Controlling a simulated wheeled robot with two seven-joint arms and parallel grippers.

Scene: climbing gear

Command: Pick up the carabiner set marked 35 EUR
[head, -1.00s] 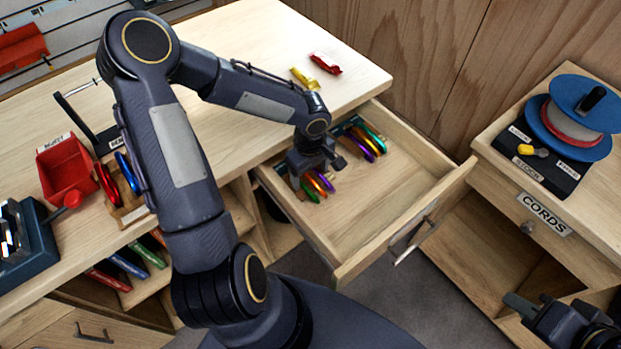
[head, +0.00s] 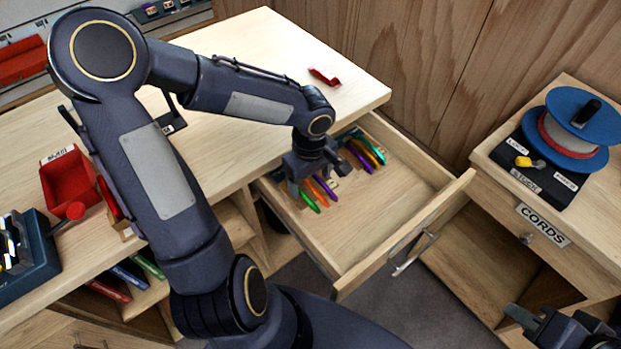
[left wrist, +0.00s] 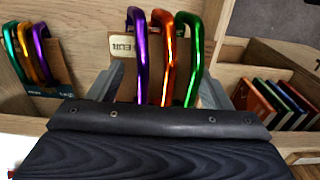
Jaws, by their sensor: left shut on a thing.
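A carabiner set (head: 325,186) with purple, orange and green carabiners is at the near left inside the open drawer (head: 385,228). In the left wrist view the set (left wrist: 165,60) has a tan card with a label reading "EUR"; I cannot read its number. My left gripper (head: 303,178) is shut on this set; its fingers (left wrist: 168,92) flank the card in the left wrist view. A second set (head: 368,150) with teal, orange and purple carabiners on a dark card lies farther back in the drawer. My right gripper (head: 525,318) is partly in view at the lower right.
A red bin (head: 68,178) stands on the bench to the left. A red piece (head: 325,77) lies at the bench's far end. A cord reel (head: 575,130) stands on the right cabinet. The drawer's right part is bare; its walls surround the left gripper.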

